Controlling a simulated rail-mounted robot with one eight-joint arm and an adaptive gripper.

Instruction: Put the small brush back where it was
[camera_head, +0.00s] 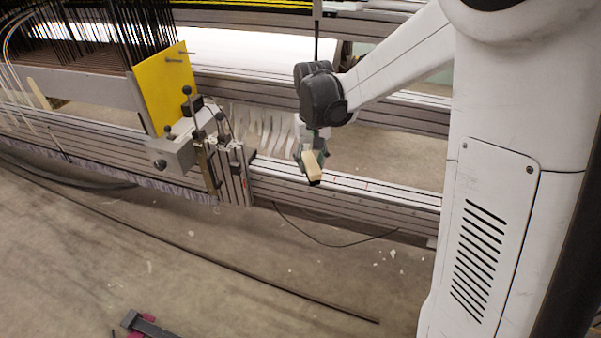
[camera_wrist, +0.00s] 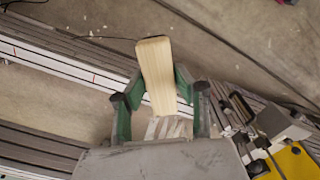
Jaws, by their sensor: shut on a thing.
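The small brush (camera_head: 311,162) shows as a pale wooden block, which I take to be its handle. My gripper (camera_head: 312,153) is shut on it above the grey rail. In the wrist view the brush (camera_wrist: 157,72) sticks out between the green-padded fingers of my gripper (camera_wrist: 158,98), tilted slightly. Its bristles cannot be made out clearly. I cannot tell which spot is the brush's former place.
A long grooved grey rail (camera_head: 345,196) runs below my gripper. To its left stand a clamp-like device with black knobs (camera_head: 172,154) and a yellow plate (camera_head: 163,88). Pale strips (camera_head: 262,126) lie behind the rail. Concrete floor is in front.

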